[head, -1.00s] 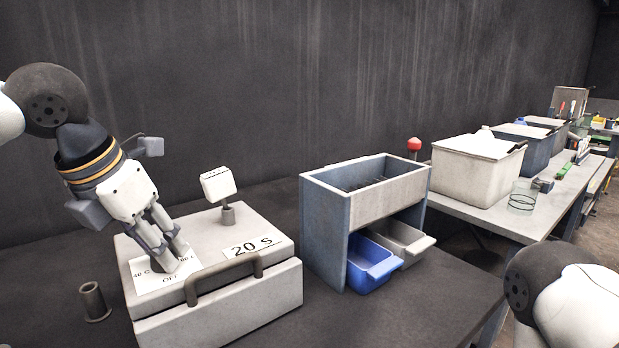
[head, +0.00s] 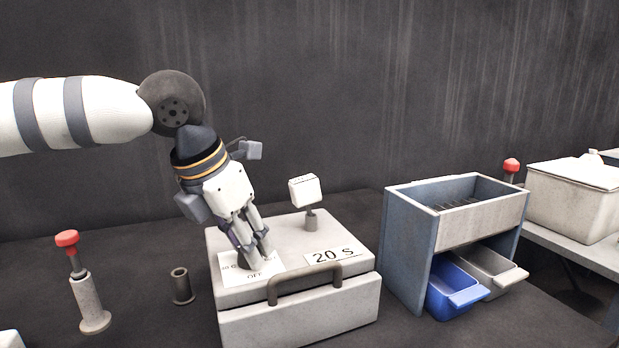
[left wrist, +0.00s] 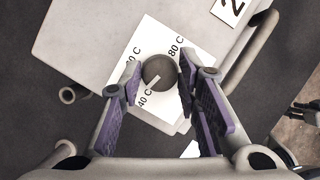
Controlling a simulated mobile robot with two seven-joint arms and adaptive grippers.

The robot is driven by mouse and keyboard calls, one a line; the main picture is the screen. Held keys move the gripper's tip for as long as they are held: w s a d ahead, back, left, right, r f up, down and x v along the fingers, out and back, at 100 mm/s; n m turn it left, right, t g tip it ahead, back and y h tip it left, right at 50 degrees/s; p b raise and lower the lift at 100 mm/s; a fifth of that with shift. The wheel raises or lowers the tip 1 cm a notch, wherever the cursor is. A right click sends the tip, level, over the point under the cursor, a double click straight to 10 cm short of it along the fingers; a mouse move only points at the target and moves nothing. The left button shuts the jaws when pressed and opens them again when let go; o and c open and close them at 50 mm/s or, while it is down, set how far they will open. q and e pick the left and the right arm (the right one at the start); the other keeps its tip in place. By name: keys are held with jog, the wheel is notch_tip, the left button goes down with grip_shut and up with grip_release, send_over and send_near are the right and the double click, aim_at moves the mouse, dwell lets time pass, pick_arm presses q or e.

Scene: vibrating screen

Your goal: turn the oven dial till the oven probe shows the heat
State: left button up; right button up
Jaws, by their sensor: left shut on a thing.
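The oven (head: 295,323) is a white box with a dark handle. Its dial is a dark round knob (left wrist: 157,68) on a white label (left wrist: 196,47) with temperature marks, including 40 C and 80 C. The dial's pale mark points to the lower left in the left wrist view, near 40 C. My left gripper (head: 251,260) reaches down onto the dial. In the left wrist view its fingers (left wrist: 160,73) are shut on the dial, one on each side. A small white block on a post (head: 305,191) stands on the oven; no reading is legible on it.
A red-topped stand (head: 88,300) and a short hollow cylinder (head: 182,287) stand left of the oven. A "20 S" card (head: 336,255) lies on the oven. A grey-blue screen unit (head: 407,250) with blue (head: 455,293) and grey (head: 490,268) bins stands to its right.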

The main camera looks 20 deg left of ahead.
pick_arm(q)
jog(key=shift+f, duration=0.15)
jog(key=o, duration=0.7)
jog(key=shift+r, duration=3.15)
jog(key=shift+o, duration=1.4)
